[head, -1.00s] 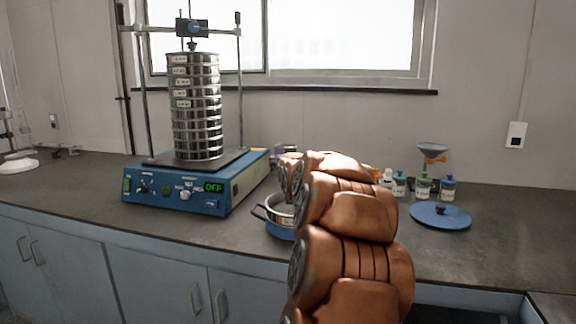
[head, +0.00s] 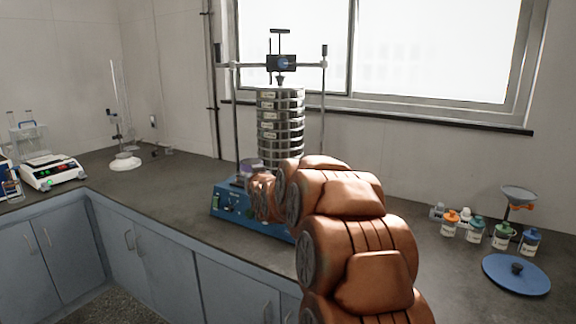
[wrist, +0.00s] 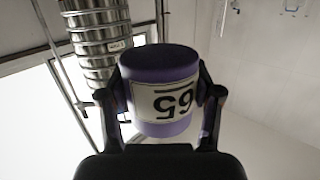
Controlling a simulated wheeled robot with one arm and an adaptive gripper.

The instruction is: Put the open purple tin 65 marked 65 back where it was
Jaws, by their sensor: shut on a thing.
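The purple tin (wrist: 160,70) has a white label reading 65, upside down in the wrist view. My gripper (wrist: 162,92) is shut on it, with one finger on each side. In the head view the purple tin (head: 250,164) shows small at the end of my arm, held in the air in front of the sieve shaker (head: 228,203). My arm hides part of the shaker's blue base. The inside of the tin cannot be seen.
The sieve stack (head: 281,125) stands close behind the tin. A blue lid (head: 516,274) and several small bottles (head: 476,234) are at the right. A balance (head: 53,171) and a stand (head: 125,160) are at the left. The counter between (head: 150,195) is clear.

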